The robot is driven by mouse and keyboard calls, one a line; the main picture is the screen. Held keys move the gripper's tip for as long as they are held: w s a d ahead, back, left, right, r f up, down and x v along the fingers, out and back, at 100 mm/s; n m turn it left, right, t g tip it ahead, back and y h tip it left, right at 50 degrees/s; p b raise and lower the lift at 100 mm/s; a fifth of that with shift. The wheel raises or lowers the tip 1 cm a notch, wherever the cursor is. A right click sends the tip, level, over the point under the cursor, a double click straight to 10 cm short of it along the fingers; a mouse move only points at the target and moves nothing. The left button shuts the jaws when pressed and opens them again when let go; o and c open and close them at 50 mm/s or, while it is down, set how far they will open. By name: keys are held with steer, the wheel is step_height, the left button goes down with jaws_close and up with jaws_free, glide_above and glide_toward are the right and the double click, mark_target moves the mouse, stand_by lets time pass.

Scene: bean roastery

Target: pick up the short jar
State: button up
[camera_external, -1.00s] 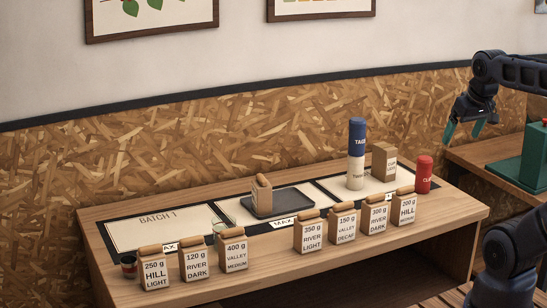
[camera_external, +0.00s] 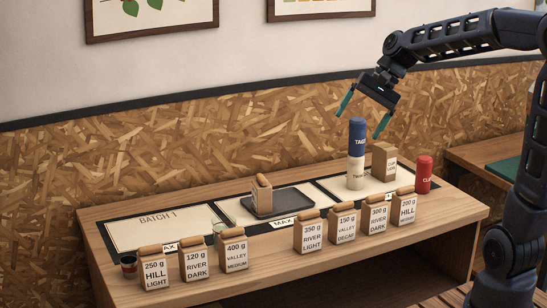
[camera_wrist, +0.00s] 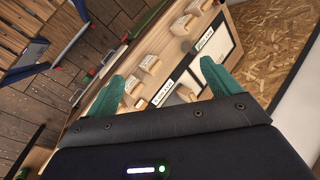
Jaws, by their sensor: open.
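No label in view reads as a short jar. Two small low vessels fit: a dark one with a reddish rim (camera_external: 128,267) at the table's left front corner, and a pale greenish one (camera_external: 219,229) largely hidden behind the 400 g Valley bag (camera_external: 235,257). My gripper (camera_external: 357,127) is open and empty, raised above the right part of the table around the height of the blue TAG cylinder's top (camera_external: 357,133). In the wrist view my open fingers (camera_wrist: 165,70) frame the tabletop; I cannot make out either vessel there.
Several labelled bags line the front edge, including the 350 g River bag (camera_external: 309,236). A dark tray (camera_external: 285,203) holds a bag. The blue cylinder stands on a white one (camera_external: 356,172). A red cylinder (camera_external: 424,175) stands at right. The Batch 1 panel (camera_external: 160,230) is largely clear.

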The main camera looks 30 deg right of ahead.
steer(key=w+a+f+m+g+y, duration=0.1)
steer(key=w+a+m+y, duration=0.5)
steer(key=w+a, duration=0.5)
steer(key=w+a+m+g+y, duration=0.1)
steer(key=w+a+m+y, duration=0.5)
steer(key=w+a, duration=0.5)
glide_toward(213, 225)
steer(key=a, duration=0.3)
steer(key=shift+w+f+h, duration=0.2)
steer(key=shift+f+h, duration=0.1)
steer(key=shift+s+a+r, duration=0.15)
steer(key=shift+a, duration=1.2)
steer(key=shift+s+a+r, duration=0.1)
steer(key=shift+a, duration=1.25)
steer(key=c, duration=1.1)
steer(key=shift+c, duration=0.2)
steer(key=shift+r, duration=0.15)
